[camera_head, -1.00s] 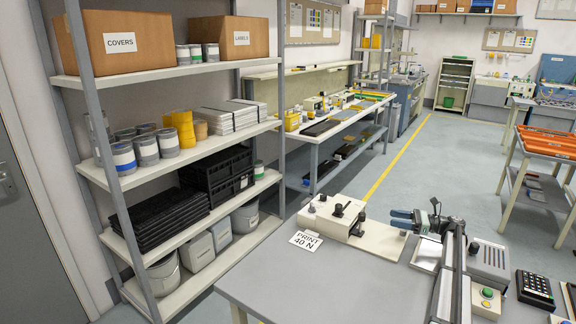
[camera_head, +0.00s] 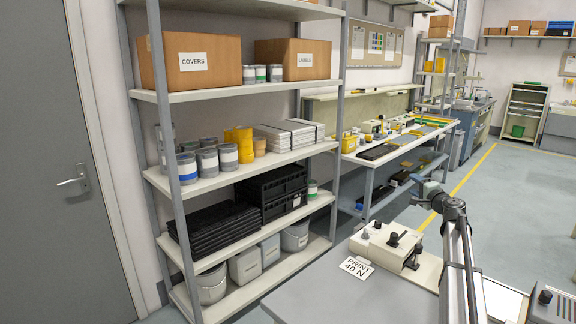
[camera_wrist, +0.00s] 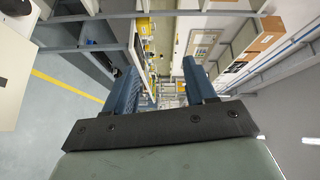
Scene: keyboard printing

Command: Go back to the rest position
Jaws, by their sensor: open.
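My gripper (camera_wrist: 161,92) shows in the wrist view with two blue fingers spread apart and nothing between them. In the head view my gripper (camera_head: 424,190) is small at the end of my raised arm, above the far edge of the grey table (camera_head: 330,295). It is clear of the table and of the cream device (camera_head: 392,256) with black knobs. A card reading "PRINT 40 N" (camera_head: 356,267) lies at that device's left front corner.
A tall shelf (camera_head: 235,91) with boxes, cans and black trays stands left of the table. A grey door (camera_head: 50,150) is at far left. A long workbench (camera_head: 385,154) runs along the wall behind. The floor right of it is open.

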